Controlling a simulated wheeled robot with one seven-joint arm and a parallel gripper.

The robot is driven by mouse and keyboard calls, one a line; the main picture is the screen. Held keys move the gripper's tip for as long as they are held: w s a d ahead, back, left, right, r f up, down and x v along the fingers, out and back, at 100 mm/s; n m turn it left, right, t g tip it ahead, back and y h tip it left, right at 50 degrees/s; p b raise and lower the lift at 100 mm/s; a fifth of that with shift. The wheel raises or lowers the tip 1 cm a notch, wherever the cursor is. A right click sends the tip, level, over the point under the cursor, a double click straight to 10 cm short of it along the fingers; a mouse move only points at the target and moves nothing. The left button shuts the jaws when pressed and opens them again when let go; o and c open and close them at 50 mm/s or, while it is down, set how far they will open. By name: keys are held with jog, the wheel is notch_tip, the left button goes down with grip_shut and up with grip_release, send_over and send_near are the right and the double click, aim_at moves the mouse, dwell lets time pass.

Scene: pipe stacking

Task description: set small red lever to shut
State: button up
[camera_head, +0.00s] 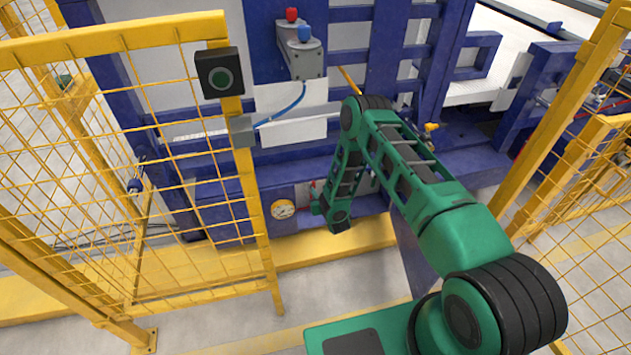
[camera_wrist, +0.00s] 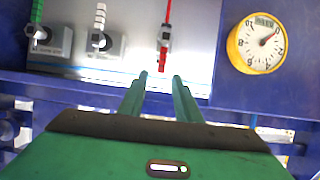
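The small red lever (camera_wrist: 167,22) is at the top centre of the wrist view, mounted on a grey fitting on a light panel. Its thin red handle runs up out of the frame. A short red part sticks out below the fitting. My gripper (camera_wrist: 161,77) has its two green fingers apart with nothing between them. The fingertips are just below the fitting in the picture; I cannot tell the distance in depth. In the head view a bit of red (camera_head: 312,188) shows beside my arm, and the arm hides most of the panel.
A white-handled lever (camera_wrist: 99,25) and a green-handled lever (camera_wrist: 38,25) sit left of the red one. A yellow-rimmed gauge (camera_wrist: 257,43) is to its right. The blue frame (camera_wrist: 225,92) borders the panel. A yellow mesh fence (camera_head: 215,150) stands at left in the head view.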

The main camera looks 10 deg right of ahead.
aim_at(314, 184)
jog(key=x, duration=1.1)
jog(key=shift+a+f, duration=0.15)
jog(key=shift+f, duration=0.15)
grip_shut()
